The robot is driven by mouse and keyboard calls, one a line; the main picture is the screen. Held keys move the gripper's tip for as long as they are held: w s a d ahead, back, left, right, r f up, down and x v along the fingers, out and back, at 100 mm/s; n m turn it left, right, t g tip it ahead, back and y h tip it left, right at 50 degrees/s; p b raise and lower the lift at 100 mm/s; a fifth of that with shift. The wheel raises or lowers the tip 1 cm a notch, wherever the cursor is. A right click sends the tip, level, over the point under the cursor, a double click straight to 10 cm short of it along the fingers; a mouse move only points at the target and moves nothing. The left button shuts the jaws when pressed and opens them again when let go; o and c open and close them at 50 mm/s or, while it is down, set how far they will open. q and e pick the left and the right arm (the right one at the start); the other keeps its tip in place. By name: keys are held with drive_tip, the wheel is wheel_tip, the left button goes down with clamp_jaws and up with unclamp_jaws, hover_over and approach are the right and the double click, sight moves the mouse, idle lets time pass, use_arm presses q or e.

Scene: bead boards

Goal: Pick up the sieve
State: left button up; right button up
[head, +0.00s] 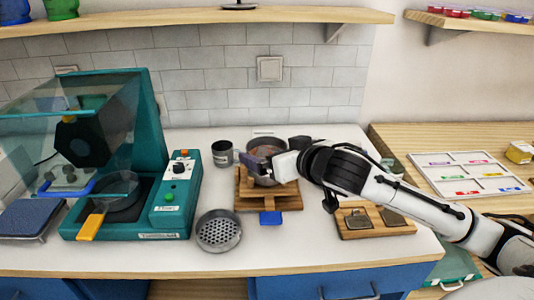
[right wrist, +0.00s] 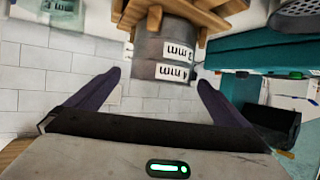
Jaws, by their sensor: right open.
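A round grey sieve stack (head: 262,148) with brownish contents sits on a wooden stand (head: 286,203) in the head view. In the right wrist view, which is upside down, the stack shows two grey bands with white "mm" labels (right wrist: 172,72). The wooden stand (right wrist: 180,14) is at the top there. My right gripper (head: 274,170) is at the stack's right side. In the right wrist view its open fingers (right wrist: 158,76) lie left and right of the labelled band, with gaps; contact is not visible. The arm hides part of the stack. My left gripper is not in view.
A perforated metal dish (head: 219,232) lies front left of the stand. A dark mug (head: 222,153) stands close left. A teal machine (head: 172,208) with a clear hood is further left. A wooden board (head: 374,232) lies to the right. A shelf (head: 200,18) runs above.

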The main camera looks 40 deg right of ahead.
sight(267, 153)
drive_tip(key=shift+x, duration=1.3)
drive_tip(key=c, duration=1.2)
